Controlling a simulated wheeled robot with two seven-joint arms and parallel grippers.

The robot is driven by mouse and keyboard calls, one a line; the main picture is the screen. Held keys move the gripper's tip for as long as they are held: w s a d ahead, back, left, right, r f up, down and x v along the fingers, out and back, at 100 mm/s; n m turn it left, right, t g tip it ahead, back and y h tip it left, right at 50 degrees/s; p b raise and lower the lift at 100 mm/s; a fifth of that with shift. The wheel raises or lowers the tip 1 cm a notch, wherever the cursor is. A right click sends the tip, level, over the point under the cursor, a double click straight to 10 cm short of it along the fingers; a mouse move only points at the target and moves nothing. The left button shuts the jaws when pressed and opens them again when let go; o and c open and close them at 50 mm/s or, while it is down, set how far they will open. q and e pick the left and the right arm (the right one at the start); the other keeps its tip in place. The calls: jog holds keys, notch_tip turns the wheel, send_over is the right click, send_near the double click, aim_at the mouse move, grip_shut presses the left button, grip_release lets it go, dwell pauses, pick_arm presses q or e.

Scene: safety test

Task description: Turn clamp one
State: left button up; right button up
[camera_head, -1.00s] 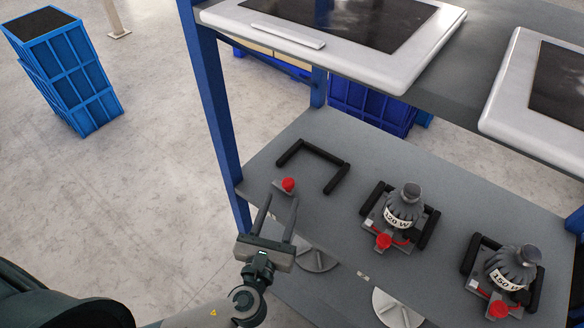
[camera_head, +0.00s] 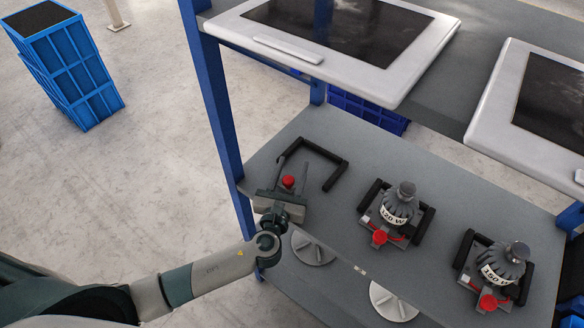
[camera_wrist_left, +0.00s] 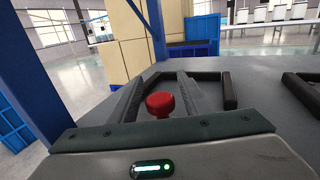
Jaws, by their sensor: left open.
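A red clamp knob (camera_head: 288,181) stands at the left end of the grey shelf, in front of a black U-shaped frame (camera_head: 322,150) with nothing in it. My left gripper (camera_head: 291,178) is open, with its fingers on either side of the knob. In the left wrist view the red knob (camera_wrist_left: 160,104) sits between the two open fingers (camera_wrist_left: 158,95), and I cannot tell whether either finger touches it. The clamp's base is mostly hidden by my gripper. My right gripper is not in view.
Two dark weights, one marked 120 W (camera_head: 398,205) and one 150 W (camera_head: 503,264), sit in similar frames with red knobs to the right. White-framed panels (camera_head: 400,88) lie on the upper shelf above.

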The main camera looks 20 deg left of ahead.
pick_arm(q)
jog(key=c, duration=1)
